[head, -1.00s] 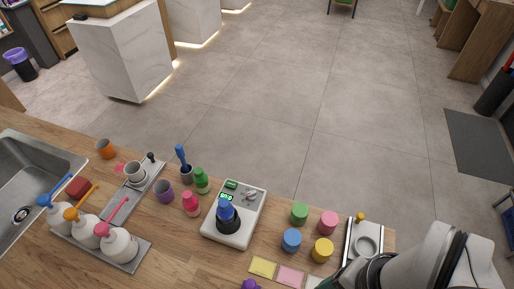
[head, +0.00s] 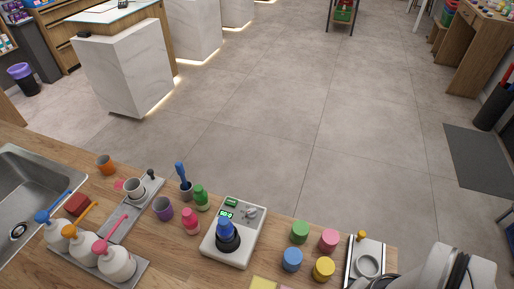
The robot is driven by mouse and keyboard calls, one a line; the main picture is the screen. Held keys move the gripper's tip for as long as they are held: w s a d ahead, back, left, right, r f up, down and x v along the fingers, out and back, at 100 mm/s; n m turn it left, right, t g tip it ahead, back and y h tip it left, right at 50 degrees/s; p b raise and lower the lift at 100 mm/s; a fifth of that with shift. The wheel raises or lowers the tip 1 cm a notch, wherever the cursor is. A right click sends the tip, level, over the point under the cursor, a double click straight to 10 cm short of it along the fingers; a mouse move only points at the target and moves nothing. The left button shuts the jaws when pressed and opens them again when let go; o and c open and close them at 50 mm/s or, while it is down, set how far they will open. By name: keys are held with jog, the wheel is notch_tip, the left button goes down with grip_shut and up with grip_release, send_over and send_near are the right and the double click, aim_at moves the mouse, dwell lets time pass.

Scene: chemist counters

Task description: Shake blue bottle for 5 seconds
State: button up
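The blue bottle (head: 225,228) stands upright in the dark round cup (head: 228,243) on top of a white shaker device (head: 243,246). Only its blue upper part shows; the cup hides the lower part. The device has a lit green display (head: 225,214) with digits too small to read surely, and a knob beside it. My gripper is out of the picture; only a white part of my arm shows at the lower right, well right of the device.
Pump bottles stand on a tray (head: 137,272) by the sink (head: 47,172).

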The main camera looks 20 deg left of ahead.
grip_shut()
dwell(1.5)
